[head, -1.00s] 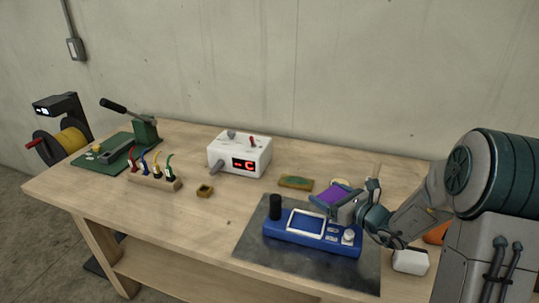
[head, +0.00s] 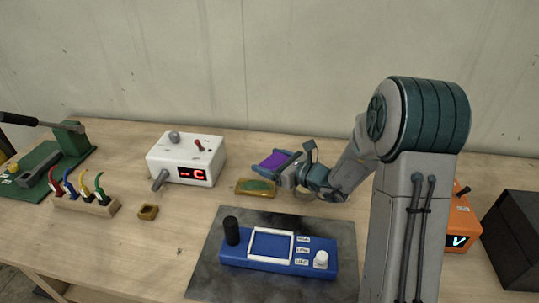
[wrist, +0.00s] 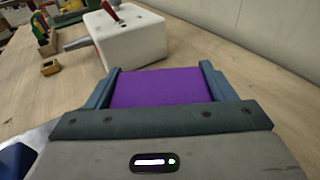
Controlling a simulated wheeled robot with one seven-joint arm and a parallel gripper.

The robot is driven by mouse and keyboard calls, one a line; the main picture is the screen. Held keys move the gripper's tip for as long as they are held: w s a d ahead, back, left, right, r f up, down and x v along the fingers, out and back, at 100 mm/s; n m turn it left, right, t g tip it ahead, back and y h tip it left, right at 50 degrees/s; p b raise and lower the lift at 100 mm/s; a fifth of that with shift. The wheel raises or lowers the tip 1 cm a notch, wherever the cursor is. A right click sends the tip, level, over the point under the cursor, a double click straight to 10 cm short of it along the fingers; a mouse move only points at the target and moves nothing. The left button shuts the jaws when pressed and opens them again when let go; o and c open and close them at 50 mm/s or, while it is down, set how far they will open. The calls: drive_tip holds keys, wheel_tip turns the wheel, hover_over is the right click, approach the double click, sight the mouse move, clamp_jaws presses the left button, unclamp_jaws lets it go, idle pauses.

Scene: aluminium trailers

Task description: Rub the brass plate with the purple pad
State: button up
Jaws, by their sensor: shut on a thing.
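My gripper (head: 275,166) is shut on the purple pad (head: 274,159), which sits between its two fingers. The pad also shows in the wrist view (wrist: 160,88), held flat with a finger on each side. The brass plate (head: 243,188) lies on the wooden table, with a green patch on its top. In the head view the pad is just beyond and to the right of the plate, and looks a little above the table. The plate is not visible in the wrist view.
A white box with a red display (head: 188,158) stands left of the plate. A blue device (head: 285,265) sits on a dark mat (head: 205,270) in front. A small brass block (head: 148,212) and a rack of coloured-handled tools (head: 86,205) are at left. An orange box (head: 462,225) is at right.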

sight(268, 186)
drive_tip(key=shift+s+a+f+b, duration=0.15)
drive_tip(key=shift+s+f+b, duration=0.2)
drive_tip(key=shift+f, duration=0.3)
drive_tip(key=shift+w+a+f+b, duration=0.1)
drive_tip(key=shift+f+b, duration=1.25)
drive_tip(key=shift+f, duration=0.85)
drive_tip(key=shift+f+b, duration=0.3)
drive_tip(key=shift+b, duration=0.05)
drive_tip(key=shift+a, duration=0.15)
